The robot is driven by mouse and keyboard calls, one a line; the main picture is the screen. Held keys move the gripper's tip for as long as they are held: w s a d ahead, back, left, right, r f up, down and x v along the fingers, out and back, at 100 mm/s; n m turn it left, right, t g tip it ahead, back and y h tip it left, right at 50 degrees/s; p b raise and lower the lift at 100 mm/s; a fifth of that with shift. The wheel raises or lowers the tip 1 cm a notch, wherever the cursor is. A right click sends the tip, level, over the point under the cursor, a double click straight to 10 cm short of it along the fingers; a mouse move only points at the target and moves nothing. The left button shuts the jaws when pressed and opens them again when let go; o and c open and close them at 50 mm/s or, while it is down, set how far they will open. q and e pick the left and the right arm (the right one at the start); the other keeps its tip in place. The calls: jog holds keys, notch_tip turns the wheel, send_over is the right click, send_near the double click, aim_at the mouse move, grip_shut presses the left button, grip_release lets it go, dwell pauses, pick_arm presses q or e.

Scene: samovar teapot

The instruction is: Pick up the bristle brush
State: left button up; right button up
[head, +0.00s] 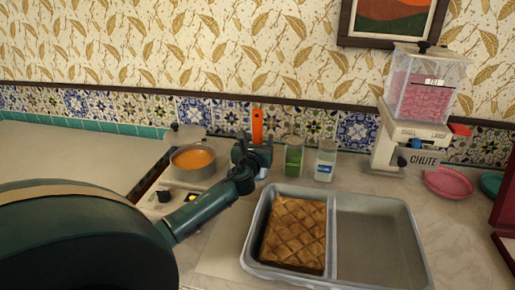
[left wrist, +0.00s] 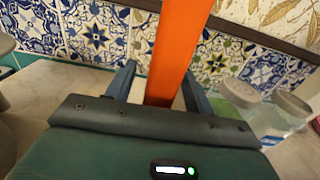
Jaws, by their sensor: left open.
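The bristle brush shows as a long orange handle (head: 257,122) standing roughly upright near the tiled back wall. Its lower part is hidden behind my left gripper (head: 254,153), so I cannot see the bristles clearly. In the left wrist view the orange handle (left wrist: 172,50) rises between the two fingers of my left gripper (left wrist: 160,88). The fingers are open, one on each side of the handle; whether either touches it I cannot tell. My right gripper is in neither view.
A pot of orange liquid (head: 193,160) on a burner stands left of the gripper. A green jar (head: 293,158) and a white-labelled jar (head: 326,162) stand close on the right. A grey two-part tray (head: 333,240) lies in front; a pink-filled dispenser (head: 418,100) stands farther right.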

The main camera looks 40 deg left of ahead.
aim_at(257, 114)
pick_arm(q)
jog(key=shift+w, duration=0.1)
jog(key=c, duration=1.1)
jog(key=shift+r, duration=0.15)
notch_tip(257, 114, up, 10)
jog(key=shift+f+p, duration=0.1)
jog(key=shift+p, duration=1.15)
